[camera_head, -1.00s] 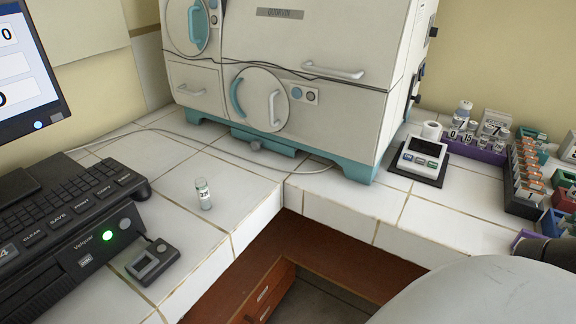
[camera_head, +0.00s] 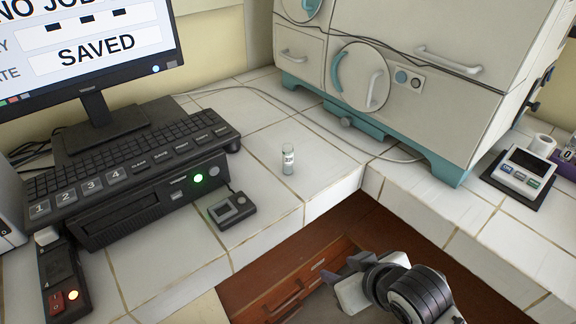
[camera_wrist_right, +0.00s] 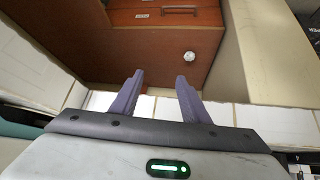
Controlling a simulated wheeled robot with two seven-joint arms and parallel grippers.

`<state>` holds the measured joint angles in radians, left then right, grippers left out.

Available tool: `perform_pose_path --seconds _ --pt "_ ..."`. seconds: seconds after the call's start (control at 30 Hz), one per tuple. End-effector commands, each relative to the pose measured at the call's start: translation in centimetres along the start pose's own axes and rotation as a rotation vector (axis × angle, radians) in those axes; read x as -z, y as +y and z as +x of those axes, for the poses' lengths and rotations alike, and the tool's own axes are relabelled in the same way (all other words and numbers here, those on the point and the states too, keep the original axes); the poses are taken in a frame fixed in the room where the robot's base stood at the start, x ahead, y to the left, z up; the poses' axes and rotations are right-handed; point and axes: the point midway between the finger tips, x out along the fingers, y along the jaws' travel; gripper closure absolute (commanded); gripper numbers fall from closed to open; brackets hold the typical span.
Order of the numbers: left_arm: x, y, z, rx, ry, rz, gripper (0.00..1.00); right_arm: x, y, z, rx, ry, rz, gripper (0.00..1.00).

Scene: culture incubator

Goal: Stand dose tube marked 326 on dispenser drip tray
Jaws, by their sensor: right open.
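A small clear tube (camera_head: 288,160) with a pale cap and a white label stands upright on the white tiled counter. Its label seems to start with 32; the last digit is too small to read. My right gripper (camera_head: 343,270) is open and empty, low in front of the counter edge, below and to the right of the tube and apart from it. Its two fingers (camera_wrist_right: 160,90) show spread with nothing between them in the wrist view. I cannot make out the dispenser drip tray. My left gripper is out of view.
A monitor (camera_head: 90,45) reading SAVED, a keyboard (camera_head: 130,160) and a small grey-black device (camera_head: 232,211) stand left of the tube. The incubator (camera_head: 400,80) stands behind. A black unit with a red switch (camera_head: 57,301) is at lower left. Brown drawers (camera_head: 290,295) lie below the counter.

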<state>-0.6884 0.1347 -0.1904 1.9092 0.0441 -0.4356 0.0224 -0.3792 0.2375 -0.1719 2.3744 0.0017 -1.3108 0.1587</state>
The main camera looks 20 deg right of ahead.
Motion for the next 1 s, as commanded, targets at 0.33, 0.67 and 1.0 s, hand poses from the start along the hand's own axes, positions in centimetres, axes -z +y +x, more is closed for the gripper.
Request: perform_pose_path --seconds 0.33,0.67,1.0 --pt "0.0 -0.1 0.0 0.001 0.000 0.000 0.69 17.0 1.7 0.1 0.021 0.470 0.022 0.58" --pt "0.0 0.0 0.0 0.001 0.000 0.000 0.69 23.6 1.9 0.8 0.056 0.618 0.031 0.58" --pt "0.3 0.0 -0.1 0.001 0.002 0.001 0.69 25.6 1.6 3.5 0.055 0.616 0.030 0.58"
